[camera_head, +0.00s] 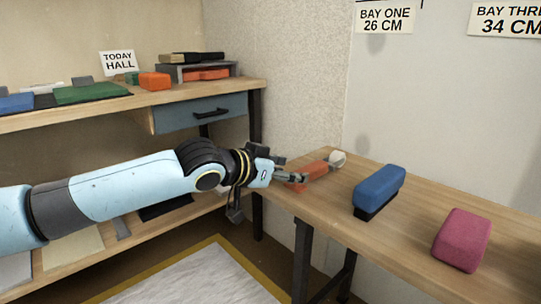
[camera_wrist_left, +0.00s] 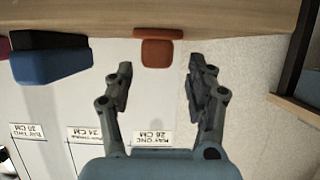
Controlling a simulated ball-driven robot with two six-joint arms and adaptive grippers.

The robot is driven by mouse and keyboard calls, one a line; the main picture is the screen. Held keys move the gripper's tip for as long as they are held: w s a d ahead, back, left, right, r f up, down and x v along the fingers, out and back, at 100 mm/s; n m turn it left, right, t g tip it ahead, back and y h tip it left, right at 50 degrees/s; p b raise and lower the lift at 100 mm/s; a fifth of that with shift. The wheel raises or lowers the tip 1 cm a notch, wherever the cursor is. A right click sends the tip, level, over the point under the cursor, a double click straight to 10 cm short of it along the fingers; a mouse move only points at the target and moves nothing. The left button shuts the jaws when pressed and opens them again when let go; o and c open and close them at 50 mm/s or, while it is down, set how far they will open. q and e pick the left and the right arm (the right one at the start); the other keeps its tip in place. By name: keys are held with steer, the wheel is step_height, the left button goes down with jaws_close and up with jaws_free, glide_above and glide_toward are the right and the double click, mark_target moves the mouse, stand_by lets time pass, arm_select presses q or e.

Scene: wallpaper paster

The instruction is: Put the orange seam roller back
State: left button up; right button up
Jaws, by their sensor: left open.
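The orange seam roller (camera_head: 318,170) lies on the right-hand wooden bench near its left end, with its pale roller head pointing toward the wall. In the left wrist view it shows as an orange block (camera_wrist_left: 157,50) on the bench, centred just beyond the fingertips. My left gripper (camera_head: 292,178) reaches in from the left at bench height, close to the near end of the orange handle. In the wrist view its two fingers (camera_wrist_left: 160,68) are spread apart with nothing between them. Whether a finger touches the handle cannot be told. My right gripper is not in view.
A blue block on a dark base (camera_head: 379,187) and a pink block (camera_head: 461,240) stand farther right on the bench. The left shelf (camera_head: 180,92) carries an orange block (camera_head: 155,81), a green pad (camera_head: 92,93) and a grey rack (camera_head: 197,66) holding something orange. A drawer (camera_head: 200,114) hangs below.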

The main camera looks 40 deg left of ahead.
arm_select(q)
steer(key=p+v, duration=0.4)
steer(key=v, duration=0.1)
steer(key=s+a+f+n+g+y, duration=0.1)
steer(key=s+f+g, duration=0.2)
steer(key=s+f, duration=0.45)
steer(key=s+f+g+y, duration=0.25)
steer(key=s+f, duration=0.25)
steer(key=f, duration=0.5)
steer(key=s+d+f+g, duration=0.3)
steer(key=s+f, duration=0.4)
steer(key=s, duration=0.3)
steer(key=s+d+f+m+g+h, duration=0.1)
steer(key=s+d+f+g, duration=0.3)
steer(key=s+f, duration=0.3)
steer(key=s+d, duration=0.1)
steer(key=s, duration=0.3)
steer(key=shift+s+d, duration=0.15)
steer(key=shift+s, duration=0.1)
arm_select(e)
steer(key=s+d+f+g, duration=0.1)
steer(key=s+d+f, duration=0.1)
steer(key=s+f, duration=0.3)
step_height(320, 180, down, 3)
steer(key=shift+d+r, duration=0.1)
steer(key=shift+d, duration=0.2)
arm_select(q)
steer(key=shift+g, duration=0.25)
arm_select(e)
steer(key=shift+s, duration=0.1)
